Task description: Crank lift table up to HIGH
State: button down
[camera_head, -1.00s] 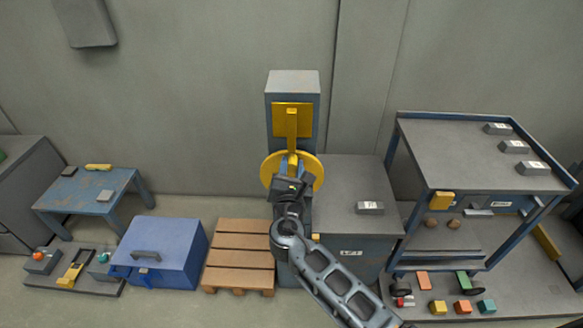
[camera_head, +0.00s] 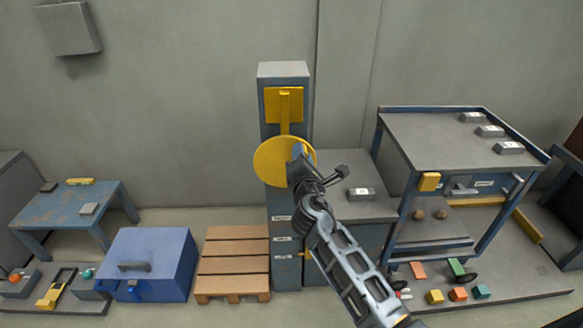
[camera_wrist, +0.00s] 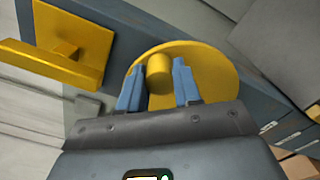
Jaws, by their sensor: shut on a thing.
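A yellow crank disc (camera_head: 270,163) is mounted on the front of a tall blue-grey column (camera_head: 269,200). My gripper (camera_head: 297,152) is at the disc's right part. In the wrist view its two blue fingers (camera_wrist: 159,67) stand on either side of the disc's yellow knob (camera_wrist: 158,82), shut on it. Labels (camera_head: 282,238) run down the column below the disc, too small to read.
A grey cabinet (camera_head: 350,206) stands right of the column, partly behind my arm. A wooden pallet (camera_head: 233,262) and blue box (camera_head: 150,265) lie to the left. A low blue table (camera_head: 70,215) is farther left. Several coloured blocks (camera_head: 458,294) lie at front right.

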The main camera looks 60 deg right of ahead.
notch_tip(320, 180, down, 10)
jog(key=s+d+m+b, duration=0.1)
jog(key=m+b, duration=1.6)
jog(key=b, duration=0.4)
jog(key=shift+s+f, duration=0.2)
jog(key=c, duration=1.2)
grip_release()
jog(key=o, duration=0.4)
jog(key=shift+w+r, duration=0.1)
jog(key=shift+r, duration=0.1)
jog(key=shift+a, duration=0.15)
jog(key=v, duration=0.7)
jog(key=shift+s+a, duration=0.25)
